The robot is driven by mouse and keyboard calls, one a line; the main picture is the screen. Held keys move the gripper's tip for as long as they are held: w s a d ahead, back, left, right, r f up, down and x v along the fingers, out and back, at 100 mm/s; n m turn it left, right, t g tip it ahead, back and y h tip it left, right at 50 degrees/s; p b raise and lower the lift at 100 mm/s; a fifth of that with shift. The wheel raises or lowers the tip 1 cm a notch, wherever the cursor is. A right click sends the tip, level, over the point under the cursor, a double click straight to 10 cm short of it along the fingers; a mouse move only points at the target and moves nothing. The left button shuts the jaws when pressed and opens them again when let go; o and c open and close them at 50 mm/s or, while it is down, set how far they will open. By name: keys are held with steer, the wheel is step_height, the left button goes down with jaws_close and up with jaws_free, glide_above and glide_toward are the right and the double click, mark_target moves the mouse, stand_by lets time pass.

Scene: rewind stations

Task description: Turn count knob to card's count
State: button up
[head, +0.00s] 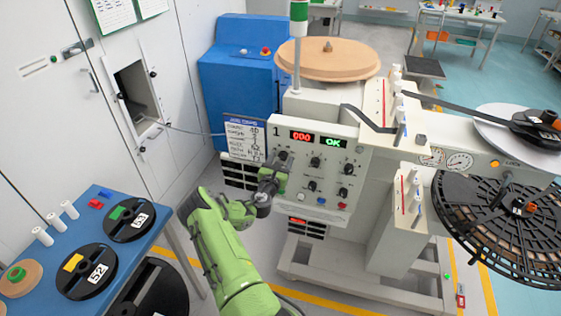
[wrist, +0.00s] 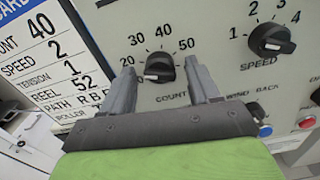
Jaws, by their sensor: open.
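The job card (wrist: 75,45) at the left of the wrist view reads count 40, speed 2, tension 1, reel 52; it also shows in the head view (head: 245,137). The black count knob (wrist: 160,67) is on the pale panel, with scale marks 20, 30, 40 and 50 showing around it. Its white mark points to the lower left, below the 20. My gripper (wrist: 160,78) is open, with one finger on each side of the knob; I cannot tell whether they touch it. In the head view my gripper (head: 272,183) is in front of the panel's left side.
The speed knob (wrist: 272,40) is right of the count knob, with a blue button (wrist: 264,130) and a red button (wrist: 307,121) below. The panel display (head: 301,136) reads 000 and OK. A blue table (head: 75,225) with reels stands at the left.

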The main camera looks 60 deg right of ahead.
steer(key=c, duration=1)
steer(key=shift+m, duration=0.3)
steer(key=m+b, duration=1.5)
steer(key=m, duration=0.2)
steer(key=shift+a, duration=0.1)
steer(key=shift+m, duration=0.3)
